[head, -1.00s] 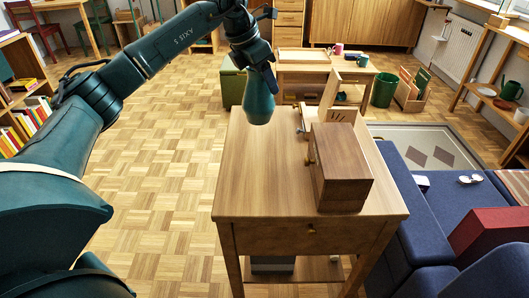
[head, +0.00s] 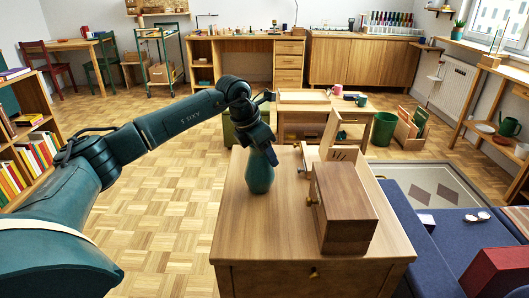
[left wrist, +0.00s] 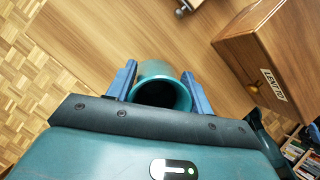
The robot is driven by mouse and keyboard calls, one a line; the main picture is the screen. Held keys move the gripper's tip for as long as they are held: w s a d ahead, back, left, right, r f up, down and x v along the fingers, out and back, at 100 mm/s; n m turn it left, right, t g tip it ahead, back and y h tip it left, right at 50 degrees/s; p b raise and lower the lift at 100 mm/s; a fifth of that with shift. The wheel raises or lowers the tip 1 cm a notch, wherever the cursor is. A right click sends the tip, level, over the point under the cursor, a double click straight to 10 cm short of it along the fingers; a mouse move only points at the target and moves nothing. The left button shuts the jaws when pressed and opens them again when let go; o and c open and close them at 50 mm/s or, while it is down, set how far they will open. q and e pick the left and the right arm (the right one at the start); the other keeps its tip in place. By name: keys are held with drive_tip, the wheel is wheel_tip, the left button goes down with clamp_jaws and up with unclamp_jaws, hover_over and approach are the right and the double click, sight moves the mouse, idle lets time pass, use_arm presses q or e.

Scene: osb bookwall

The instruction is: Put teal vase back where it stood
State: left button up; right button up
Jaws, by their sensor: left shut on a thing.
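The teal vase (head: 260,176) is upright at the left part of the wooden cabinet top (head: 238,215) in the head view. Its base looks to be on or just above the wood; I cannot tell which. My left gripper (head: 262,146) is shut on the vase's neck from above. In the left wrist view the vase's open mouth (left wrist: 163,92) sits between the two blue fingers of my left gripper (left wrist: 160,86). My right gripper is not in view.
A brown wooden box (head: 343,205) with a small knob stands to the right of the vase, with a gap between them. It also shows in the left wrist view (left wrist: 275,50). The cabinet top in front of the vase is clear. A blue sofa (head: 435,240) is at the right.

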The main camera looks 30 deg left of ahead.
use_arm(q)
drive_tip(key=o, duration=0.9)
drive_tip(key=shift+f, duration=0.15)
drive_tip(key=o, duration=0.4)
drive_tip(key=shift+o, duration=0.2)
